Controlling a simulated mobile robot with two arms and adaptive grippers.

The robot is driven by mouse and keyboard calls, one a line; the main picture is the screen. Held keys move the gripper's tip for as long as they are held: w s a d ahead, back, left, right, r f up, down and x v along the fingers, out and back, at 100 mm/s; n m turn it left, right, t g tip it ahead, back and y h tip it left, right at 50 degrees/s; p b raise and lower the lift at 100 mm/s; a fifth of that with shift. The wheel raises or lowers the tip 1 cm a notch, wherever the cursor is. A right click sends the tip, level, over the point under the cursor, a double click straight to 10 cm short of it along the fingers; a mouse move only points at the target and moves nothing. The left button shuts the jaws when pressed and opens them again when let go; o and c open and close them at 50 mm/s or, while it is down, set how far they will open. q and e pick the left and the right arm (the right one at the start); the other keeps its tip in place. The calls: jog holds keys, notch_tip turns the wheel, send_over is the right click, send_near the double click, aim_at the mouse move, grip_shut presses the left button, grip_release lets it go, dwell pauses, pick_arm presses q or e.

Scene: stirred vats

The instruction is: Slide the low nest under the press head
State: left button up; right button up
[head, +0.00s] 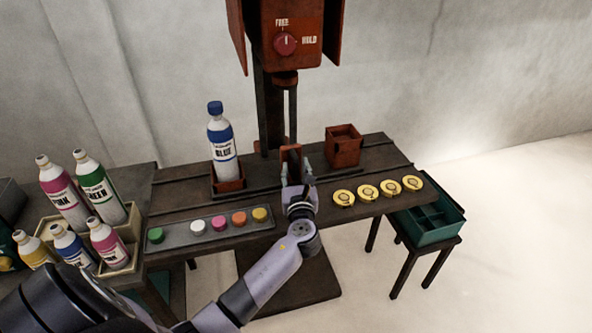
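A low red-brown nest (228,186) sits on the dark bench left of the press, with a blue-capped bottle labelled BLUE (222,148) standing upright in it. A taller, box-like red nest (343,150) stands right of the press. The press head (285,78) hangs above the middle of the bench. My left gripper (294,168) is at the bench's middle, below the press head and between the two nests. Its fingers are apart, with a small red upright piece (291,153) between or just behind them; I cannot tell whether they touch it. My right gripper is out of view.
A grey tray (180,240) of coloured caps lies at the bench's front left. Several yellow discs (388,188) lie front right. Bottles in crates (128,220) stand at left. A green compartment box (432,228) is lower right. The dial (285,43) points toward FREE.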

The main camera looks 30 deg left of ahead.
pick_arm(q)
jog(key=shift+c, duration=0.2)
grip_shut()
dwell(0.3)
dwell(0.4)
